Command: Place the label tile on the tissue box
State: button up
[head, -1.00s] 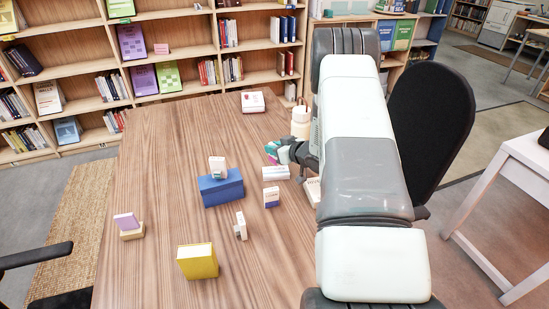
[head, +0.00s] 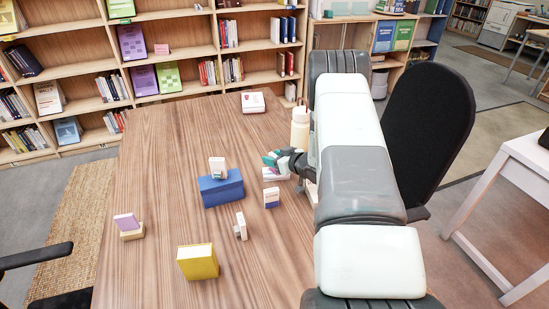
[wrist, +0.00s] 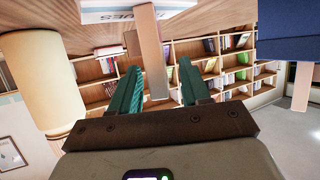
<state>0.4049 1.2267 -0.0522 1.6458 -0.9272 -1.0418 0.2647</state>
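The tissue box (head: 270,176) is a low white box on the right of the table, partly behind my gripper in the head view. In the upside-down wrist view its lettered side (wrist: 110,12) shows at the top. A pale beige upright piece, seemingly the label tile (wrist: 151,45), stands against the box's upper side and reaches between my fingers. My gripper (wrist: 160,65) has teal fingers spread to either side of it, with a clear gap on the right. The gripper also shows in the head view (head: 269,159). The tile's printed face is hidden.
A cream bottle (head: 300,130) stands close behind my gripper. A yellow box (head: 198,262) is nearer the front. The table's left back is clear.

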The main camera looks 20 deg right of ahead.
jog(key=shift+r, duration=0.15)
jog(key=v, duration=1.2)
